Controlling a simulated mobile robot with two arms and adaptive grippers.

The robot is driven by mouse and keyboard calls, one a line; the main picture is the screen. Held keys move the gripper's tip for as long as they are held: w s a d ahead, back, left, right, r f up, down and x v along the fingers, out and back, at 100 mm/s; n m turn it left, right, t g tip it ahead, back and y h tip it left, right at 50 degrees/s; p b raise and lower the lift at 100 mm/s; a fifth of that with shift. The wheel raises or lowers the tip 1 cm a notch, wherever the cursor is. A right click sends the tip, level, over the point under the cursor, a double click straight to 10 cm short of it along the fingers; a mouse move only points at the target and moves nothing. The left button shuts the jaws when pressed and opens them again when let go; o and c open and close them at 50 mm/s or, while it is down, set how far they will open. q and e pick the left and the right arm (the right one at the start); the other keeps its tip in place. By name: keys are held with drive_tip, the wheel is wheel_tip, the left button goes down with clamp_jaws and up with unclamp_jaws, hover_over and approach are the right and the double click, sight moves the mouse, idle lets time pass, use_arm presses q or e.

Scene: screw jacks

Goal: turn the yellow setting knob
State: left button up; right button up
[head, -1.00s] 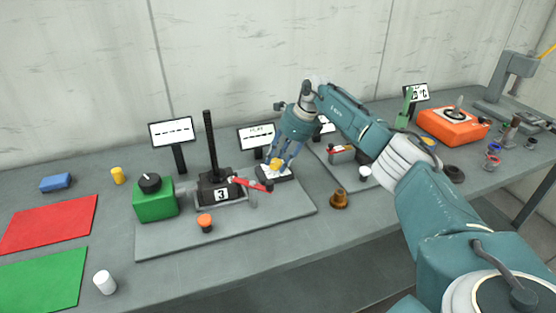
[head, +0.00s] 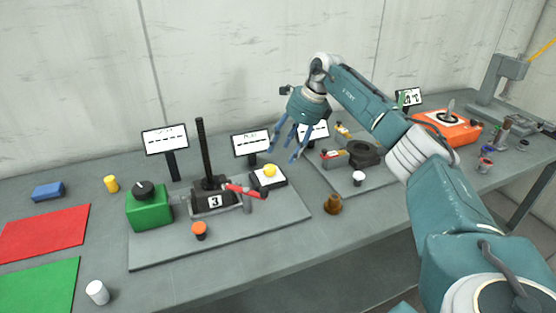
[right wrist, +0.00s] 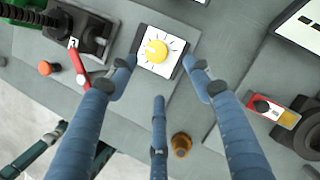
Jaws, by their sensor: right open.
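The yellow setting knob (head: 270,170) sits on a small box with a white dial face (head: 272,178), at the right part of the grey plate. In the right wrist view the knob (right wrist: 157,51) shows whole, with dial marks around it on the white face (right wrist: 150,66). My right gripper (head: 286,146) is open and empty, above and to the right of the knob, apart from it. In the right wrist view its blue fingers (right wrist: 162,84) are spread below and beside the dial.
A black screw jack (head: 212,195) with a red lever (head: 240,190) stands left of the dial box. An orange button (head: 199,230) and a green box (head: 149,209) are further left. A small screen (head: 251,143) stands behind. A brass piece (head: 333,204) sits right of the plate.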

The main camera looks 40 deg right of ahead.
drive_tip(key=v, duration=0.4)
idle(0.5)
